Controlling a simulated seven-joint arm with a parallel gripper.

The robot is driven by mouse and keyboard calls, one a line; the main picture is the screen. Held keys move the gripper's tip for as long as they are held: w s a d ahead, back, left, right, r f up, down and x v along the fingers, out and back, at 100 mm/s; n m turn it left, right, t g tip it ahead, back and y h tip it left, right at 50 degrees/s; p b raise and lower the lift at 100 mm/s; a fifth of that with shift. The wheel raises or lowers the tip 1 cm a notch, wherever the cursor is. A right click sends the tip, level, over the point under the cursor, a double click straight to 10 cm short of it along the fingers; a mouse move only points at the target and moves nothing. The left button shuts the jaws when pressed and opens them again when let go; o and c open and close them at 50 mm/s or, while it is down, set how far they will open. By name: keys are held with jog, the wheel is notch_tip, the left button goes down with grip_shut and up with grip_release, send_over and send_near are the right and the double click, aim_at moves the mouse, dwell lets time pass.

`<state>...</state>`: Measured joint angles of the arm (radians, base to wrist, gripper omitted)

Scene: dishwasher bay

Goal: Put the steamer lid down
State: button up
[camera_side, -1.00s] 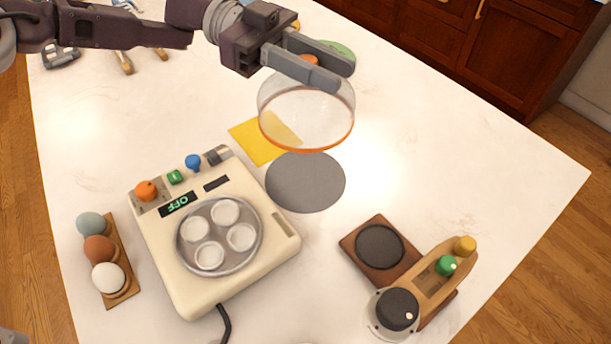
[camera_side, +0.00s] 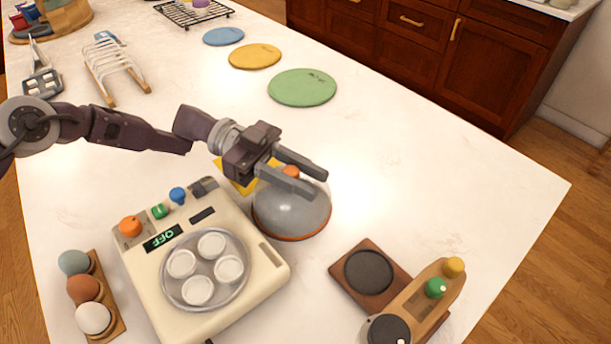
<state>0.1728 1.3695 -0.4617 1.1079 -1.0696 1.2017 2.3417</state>
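The steamer lid (camera_side: 291,215) is a clear dome with an orange rim and an orange knob (camera_side: 291,172). It is upright over the round grey mat, which shows grey through the dome, right of the egg steamer. Its rim looks level with the mat; I cannot tell whether it fully touches. My gripper (camera_side: 319,184) is at the top of the dome, one finger on each side of the knob, closed on it. The cream steamer (camera_side: 190,312) has a round metal plate with several white cups, and its display reads OFF.
A yellow cloth (camera_side: 235,184) lies partly hidden behind the lid. An egg holder (camera_side: 117,326) with three eggs is at the left. Green (camera_side: 302,88), yellow (camera_side: 255,56) and blue (camera_side: 223,36) discs lie behind. The right side is clear.

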jog(key=shift+o, duration=1.3)
jog(key=v, duration=1.2)
jog(key=s+a+r+n+t+y, duration=0.5)
jog(key=s+a+r+n+y, duration=0.55)
jog(key=s+r, duration=0.3)
jog(key=s+a+n+t+y, duration=0.4)
jog(key=s+a+n+t, duration=0.2)
jog(key=s+a+n, duration=0.6)
jog(key=s+a, duration=0.4)
jog(key=s, duration=0.1)
jog(key=shift+s+f+t, duration=0.15)
jog(key=shift+s+t, duration=0.15)
jog(key=shift+s, duration=0.1)
